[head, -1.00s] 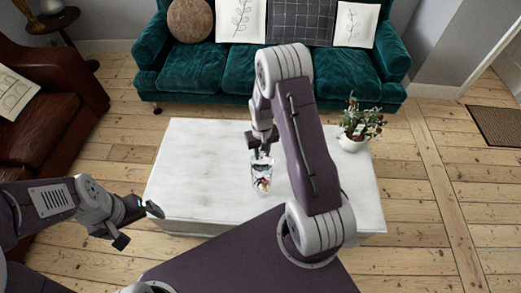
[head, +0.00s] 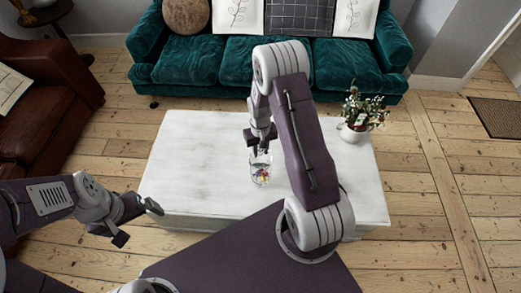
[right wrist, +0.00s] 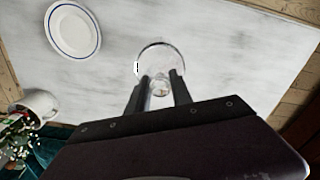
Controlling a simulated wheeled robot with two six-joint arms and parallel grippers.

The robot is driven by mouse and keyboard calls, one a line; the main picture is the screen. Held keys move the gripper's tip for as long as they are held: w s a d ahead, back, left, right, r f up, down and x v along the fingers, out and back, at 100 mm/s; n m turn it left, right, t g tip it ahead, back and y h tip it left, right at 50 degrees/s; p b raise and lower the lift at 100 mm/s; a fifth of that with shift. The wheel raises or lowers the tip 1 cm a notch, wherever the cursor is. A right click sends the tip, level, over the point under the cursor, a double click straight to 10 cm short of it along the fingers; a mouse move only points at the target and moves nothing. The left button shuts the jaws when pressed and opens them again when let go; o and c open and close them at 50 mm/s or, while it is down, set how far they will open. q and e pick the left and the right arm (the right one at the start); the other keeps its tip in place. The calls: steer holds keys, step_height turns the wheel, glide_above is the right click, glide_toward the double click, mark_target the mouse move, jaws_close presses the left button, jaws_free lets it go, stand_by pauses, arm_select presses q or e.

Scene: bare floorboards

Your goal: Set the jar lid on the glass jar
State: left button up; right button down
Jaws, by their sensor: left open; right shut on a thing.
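The glass jar (head: 260,176) stands on the white table, clear with colourful contents. My right gripper (head: 261,147) is directly above it, pointing down. In the right wrist view, its fingers (right wrist: 159,80) are shut on the small clear knob of the jar lid (right wrist: 160,88). A thin clear ring shows just past the fingertips; I cannot tell whether it is the lid's edge or the jar's rim. In the head view the lid is too small to tell from the jar's top. My left gripper (head: 138,221) is open and empty, off the table's front left corner.
The white table (head: 195,165) is mostly clear. A potted plant (head: 355,130) stands at its back right. A white plate with a blue rim (right wrist: 73,30) shows in the right wrist view; my right arm hides it in the head view. A green sofa (head: 245,65) stands behind.

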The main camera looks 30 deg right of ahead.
stand_by(0.8)
steer(key=shift+f, duration=0.55)
stand_by(0.3)
steer(key=c, duration=1.4)
jaws_free()
step_height(320, 180, up, 11)
steer(key=p, duration=0.9)
